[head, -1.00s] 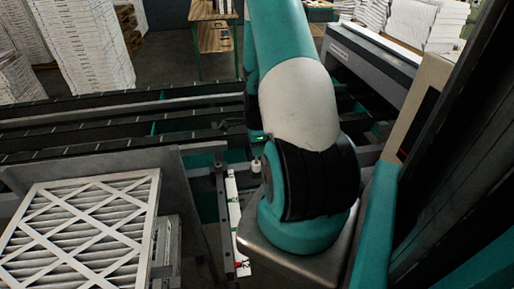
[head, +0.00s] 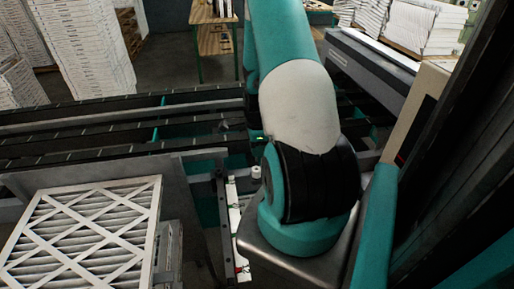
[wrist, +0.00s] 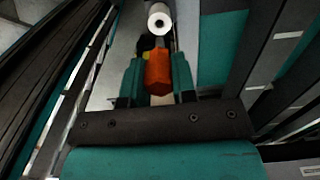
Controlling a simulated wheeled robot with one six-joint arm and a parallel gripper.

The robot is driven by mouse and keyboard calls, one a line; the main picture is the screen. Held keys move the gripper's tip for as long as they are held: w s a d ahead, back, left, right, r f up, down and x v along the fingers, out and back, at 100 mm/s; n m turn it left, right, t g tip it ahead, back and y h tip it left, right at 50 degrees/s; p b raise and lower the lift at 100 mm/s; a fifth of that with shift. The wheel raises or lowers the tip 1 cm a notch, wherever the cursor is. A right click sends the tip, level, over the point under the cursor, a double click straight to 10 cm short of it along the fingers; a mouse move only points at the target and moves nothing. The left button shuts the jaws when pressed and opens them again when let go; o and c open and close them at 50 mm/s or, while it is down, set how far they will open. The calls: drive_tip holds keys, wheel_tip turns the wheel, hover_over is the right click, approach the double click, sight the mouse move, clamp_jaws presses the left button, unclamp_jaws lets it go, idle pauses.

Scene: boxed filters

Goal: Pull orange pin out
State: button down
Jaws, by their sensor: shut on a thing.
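In the wrist view, the orange pin (wrist: 158,72) is a faceted orange block between the two teal fingers of my gripper (wrist: 158,78). The fingers are shut on its sides. A white roller-like cylinder (wrist: 159,18) with a dark centre lies just beyond the pin. A dark and yellow bit shows behind the pin, and I cannot tell whether the pin still sits in a hole. In the head view my own arm hides the gripper and the pin. A small white cylinder (head: 256,172) shows beside the arm there.
A pleated filter in a white frame (head: 80,235) lies at the lower left. Dark conveyor rails (head: 110,118) cross behind it. A grey panel (head: 190,200) stands between the filter and my arm. Stacked white filters (head: 90,50) and a wooden table (head: 215,38) are farther back.

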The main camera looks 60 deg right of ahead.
drive_tip(key=shift+r, duration=0.1)
drive_tip(key=shift+r+p, duration=3.3)
drive_tip(key=shift+r, duration=1.15)
